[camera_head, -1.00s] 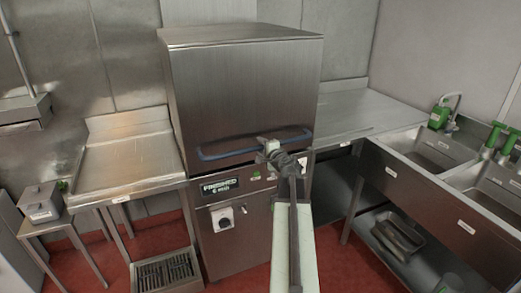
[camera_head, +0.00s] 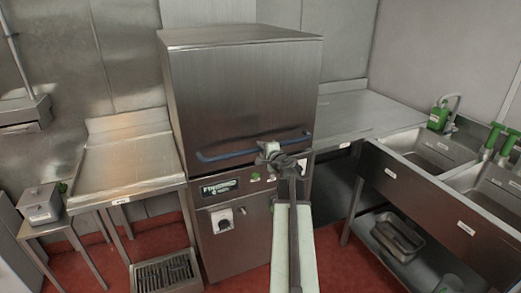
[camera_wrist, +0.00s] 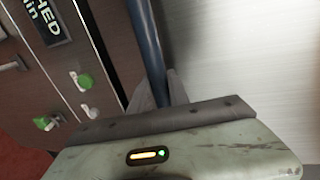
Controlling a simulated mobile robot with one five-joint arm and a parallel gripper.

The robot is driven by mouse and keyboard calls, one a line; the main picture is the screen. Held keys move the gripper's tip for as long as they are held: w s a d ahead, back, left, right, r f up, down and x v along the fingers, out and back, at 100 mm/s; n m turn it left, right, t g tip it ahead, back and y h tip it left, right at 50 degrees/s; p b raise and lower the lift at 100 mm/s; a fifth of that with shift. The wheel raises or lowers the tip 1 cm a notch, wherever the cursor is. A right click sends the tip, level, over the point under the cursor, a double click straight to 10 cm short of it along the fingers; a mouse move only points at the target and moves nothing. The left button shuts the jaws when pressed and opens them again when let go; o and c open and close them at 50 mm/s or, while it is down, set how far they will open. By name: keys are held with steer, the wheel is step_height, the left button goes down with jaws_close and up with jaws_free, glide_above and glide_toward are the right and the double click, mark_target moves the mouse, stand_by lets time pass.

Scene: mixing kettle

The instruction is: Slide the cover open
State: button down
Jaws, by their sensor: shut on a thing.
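The cover is the large steel hood (camera_head: 240,95) of the box-shaped machine in the middle of the head view. A blue bar handle (camera_head: 235,154) runs across its lower front. My gripper (camera_head: 282,160) is at the right part of this handle. In the wrist view the blue handle (camera_wrist: 150,45) runs down between my gripper's fingers (camera_wrist: 160,92), which are shut on it. The hood's steel face (camera_wrist: 245,60) fills the right of that view. The hood's lower edge sits just above the control panel, and I cannot tell whether there is a gap.
The control panel (camera_head: 222,186) has a display, a green button and a dial. A steel side table (camera_head: 130,155) stands at left, and a counter (camera_head: 365,115) with sinks (camera_head: 440,150) at right. A floor grate (camera_head: 165,272) lies in front at left. Red floor is open in front.

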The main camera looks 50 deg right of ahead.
stand_by(0.7)
steer(key=shift+a, duration=0.2)
steer(key=shift+d, duration=0.15)
steer(key=shift+r+p, duration=0.5)
steer(key=shift+p, duration=0.05)
steer(key=p, duration=3.8)
glide_toward(255, 51)
steer(key=x, duration=0.4)
steer(key=shift+f, duration=0.1)
steer(key=c, duration=1.3)
jaws_free()
steer(key=shift+o, duration=0.2)
